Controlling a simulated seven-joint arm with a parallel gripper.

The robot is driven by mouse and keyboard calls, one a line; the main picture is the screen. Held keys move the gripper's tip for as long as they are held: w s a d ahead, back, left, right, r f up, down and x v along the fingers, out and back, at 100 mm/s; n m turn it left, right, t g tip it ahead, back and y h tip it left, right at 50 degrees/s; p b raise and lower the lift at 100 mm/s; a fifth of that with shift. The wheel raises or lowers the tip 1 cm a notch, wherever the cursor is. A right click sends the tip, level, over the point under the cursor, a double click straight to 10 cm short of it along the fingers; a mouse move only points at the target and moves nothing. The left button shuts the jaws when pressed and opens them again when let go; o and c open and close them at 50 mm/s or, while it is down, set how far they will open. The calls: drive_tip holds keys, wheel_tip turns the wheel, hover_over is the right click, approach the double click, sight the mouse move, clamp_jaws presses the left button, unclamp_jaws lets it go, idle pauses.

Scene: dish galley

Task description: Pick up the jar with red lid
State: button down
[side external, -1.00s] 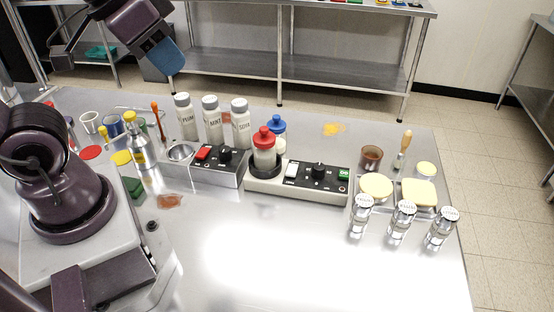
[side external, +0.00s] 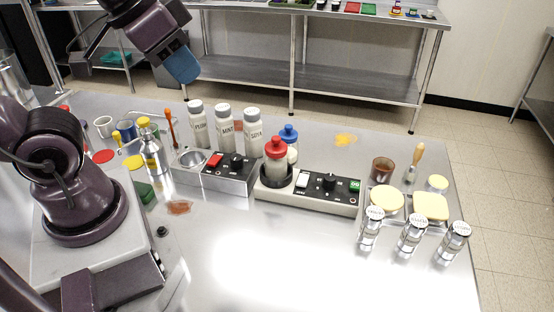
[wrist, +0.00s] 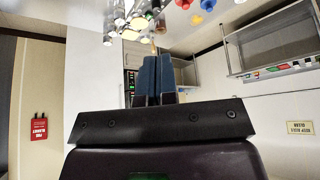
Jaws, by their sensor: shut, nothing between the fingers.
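The jar with red lid (side external: 276,167) stands upright in the dark round seat of a grey-white control unit (side external: 312,197). A bottle with a blue lid (side external: 288,134) stands close behind it. At the top edge of the wrist view, a red lid (wrist: 183,4) shows beside a blue lid (wrist: 207,5), mostly cut off. My gripper (side external: 184,70) is up in the air, above and to the left of the jar, well apart from it. In the wrist view its blue fingers (wrist: 157,78) are together with nothing held.
White bottles (side external: 225,128) with grey caps stand in a row left of the jar. A second control unit (side external: 217,170) with a metal bowl is in front of them. Clear shakers (side external: 411,234) stand at the right. The table's front middle (side external: 270,260) is clear.

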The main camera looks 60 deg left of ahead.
drive_tip(key=c, duration=1.8)
unclamp_jaws()
drive_tip(key=o, duration=1.6)
drive_tip(key=n+g+h, duration=0.3)
drive_tip(key=n+h, duration=0.7)
drive_tip(key=n, duration=0.7)
approach(270, 152)
drive_tip(key=s+d+r, duration=0.1)
drive_tip(key=s+r, duration=0.2)
drive_tip(key=r, duration=0.1)
drive_tip(key=a+f+n+t+h, duration=0.2)
drive_tip(key=a+f+n+t, duration=0.2)
drive_tip(key=a+f+n, duration=0.25)
drive_tip(key=shift+n, duration=0.25)
drive_tip(key=x, duration=1.4)
drive_tip(key=shift+a+f, duration=0.2)
drive_tip(key=shift+f, duration=0.15)
